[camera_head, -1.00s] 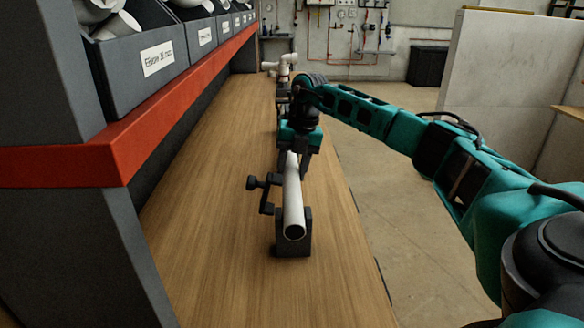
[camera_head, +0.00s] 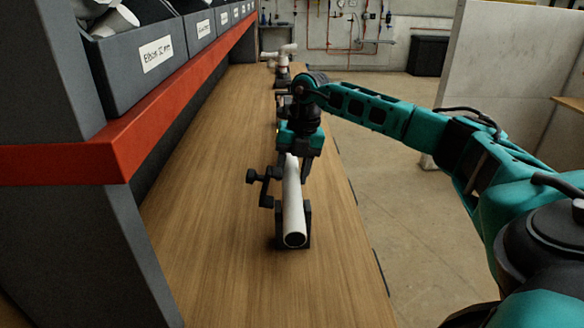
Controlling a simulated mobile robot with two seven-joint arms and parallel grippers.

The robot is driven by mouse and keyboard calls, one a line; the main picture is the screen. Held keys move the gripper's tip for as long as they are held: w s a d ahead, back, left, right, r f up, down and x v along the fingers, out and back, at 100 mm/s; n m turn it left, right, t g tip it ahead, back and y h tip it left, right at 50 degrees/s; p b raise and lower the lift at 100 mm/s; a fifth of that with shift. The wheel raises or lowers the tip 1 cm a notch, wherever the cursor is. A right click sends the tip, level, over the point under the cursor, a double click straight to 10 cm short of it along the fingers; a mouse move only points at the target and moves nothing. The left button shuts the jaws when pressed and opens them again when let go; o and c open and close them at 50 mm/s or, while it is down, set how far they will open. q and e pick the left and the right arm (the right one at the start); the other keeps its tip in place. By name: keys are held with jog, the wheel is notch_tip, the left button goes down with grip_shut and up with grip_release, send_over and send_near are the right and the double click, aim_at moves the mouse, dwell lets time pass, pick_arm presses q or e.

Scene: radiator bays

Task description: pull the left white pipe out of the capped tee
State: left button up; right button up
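The white pipe (camera_head: 293,205) lies lengthwise over the bench, its open end towards me. The capped tee cannot be made out; my gripper and wrist cover the pipe's far end. My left gripper is not in view.
A dark clamp with a knob (camera_head: 264,185) stands just left of the pipe. White fittings (camera_head: 285,55) stand at the far bench end. Grey bins (camera_head: 135,50) sit on a red-edged shelf (camera_head: 130,150) at left.

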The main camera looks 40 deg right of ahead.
jog(key=o, duration=0.3)
jog(key=shift+o, duration=0.2)
jog(key=shift+r, duration=0.1)
notch_tip(320, 180, up, 13)
jog(key=s+d, duration=0.1)
jog(key=d, duration=0.1)
jog(key=shift+s+f+p, duration=0.2)
jog(key=shift+s+p, duration=0.05)
jog(key=shift+p, duration=0.05)
dwell(0.3)
